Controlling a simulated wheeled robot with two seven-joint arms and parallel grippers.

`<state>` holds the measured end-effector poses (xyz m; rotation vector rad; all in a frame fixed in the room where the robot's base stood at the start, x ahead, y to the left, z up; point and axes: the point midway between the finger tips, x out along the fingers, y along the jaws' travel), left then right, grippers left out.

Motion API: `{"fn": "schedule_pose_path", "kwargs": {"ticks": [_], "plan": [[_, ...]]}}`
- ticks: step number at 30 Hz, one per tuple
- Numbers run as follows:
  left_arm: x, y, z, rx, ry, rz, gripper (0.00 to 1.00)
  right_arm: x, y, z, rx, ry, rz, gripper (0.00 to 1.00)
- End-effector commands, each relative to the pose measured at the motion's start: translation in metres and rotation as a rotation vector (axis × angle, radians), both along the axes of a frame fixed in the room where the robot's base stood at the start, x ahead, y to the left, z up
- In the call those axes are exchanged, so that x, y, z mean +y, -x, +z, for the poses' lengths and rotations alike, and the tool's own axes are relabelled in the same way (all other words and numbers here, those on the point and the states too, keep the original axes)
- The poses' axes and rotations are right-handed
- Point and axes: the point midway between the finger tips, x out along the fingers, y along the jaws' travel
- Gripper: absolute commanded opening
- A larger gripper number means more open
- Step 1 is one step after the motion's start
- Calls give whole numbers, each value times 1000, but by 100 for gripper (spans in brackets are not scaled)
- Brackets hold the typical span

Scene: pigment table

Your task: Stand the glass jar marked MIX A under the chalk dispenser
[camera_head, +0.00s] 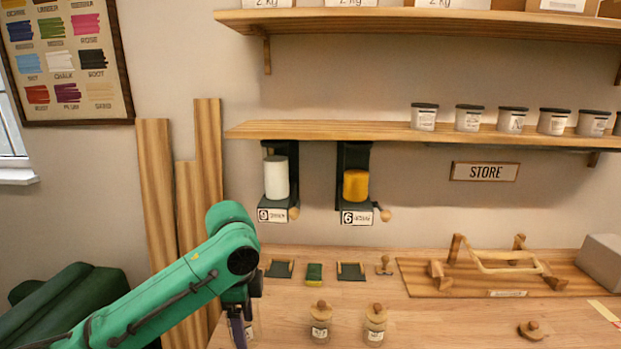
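Two dispensers hang under the lower shelf. The left one (276,180) holds white material and has a tag with a 9; the right one (356,186) holds yellow material and has a tag with a 6. Their small words are unreadable. Two glass jars with wooden knob lids, the left (320,325) and the right (375,328), stand upright on the table. A third jar (252,328) is mostly hidden behind my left gripper (238,335). The labels are too small to read, so I cannot tell which is MIX A. My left fingers are cut off and partly hidden. My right gripper is out of view.
Dark green pads with wooden side rails lie below the left dispenser (280,268) and the right dispenser (351,271). A green-yellow block (314,274) lies between them, and a wooden knobbed tool (384,265) beside. A wooden rack (495,265), grey box (603,260) and loose lid (533,330) are right.

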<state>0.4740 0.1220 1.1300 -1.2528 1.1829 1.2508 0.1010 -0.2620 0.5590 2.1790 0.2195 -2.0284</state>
Motion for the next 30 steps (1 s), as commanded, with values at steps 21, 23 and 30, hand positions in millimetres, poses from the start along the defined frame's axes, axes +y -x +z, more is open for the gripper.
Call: {"fn": "schedule_pose_path", "kwargs": {"ticks": [21, 23, 30], "plan": [[38, 77, -163, 12, -4, 1167, 3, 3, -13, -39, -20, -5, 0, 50], [42, 88, -176, 8, -4, 1307, 3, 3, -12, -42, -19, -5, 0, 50], [45, 105, -190, 4, 1, 1518, 3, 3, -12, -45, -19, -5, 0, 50]]}}
